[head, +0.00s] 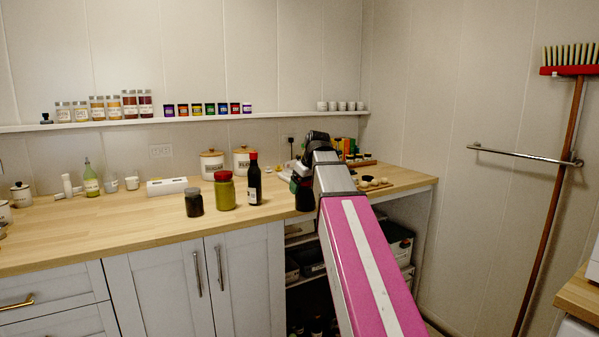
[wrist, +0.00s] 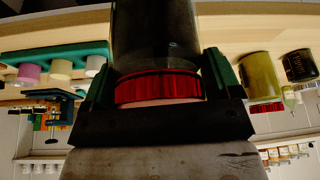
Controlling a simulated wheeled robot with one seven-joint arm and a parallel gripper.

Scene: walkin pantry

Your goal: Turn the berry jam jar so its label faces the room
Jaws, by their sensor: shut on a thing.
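The berry jam jar, dark with a red lid (wrist: 158,90), is between the two green-sided fingers of my gripper (wrist: 160,82) in the wrist view. My gripper is shut on it around the lid end. The glass facing the wrist camera (wrist: 155,35) is dark and plain, and I see no label on it.
Left of it on the wooden counter (head: 130,222) stand a dark bottle (head: 254,185), a yellow-green jar (head: 224,193) and a dark jar (head: 194,203). Small items on a board (head: 376,185) lie to the right. A shelf (head: 150,122) with spice jars runs along the wall behind.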

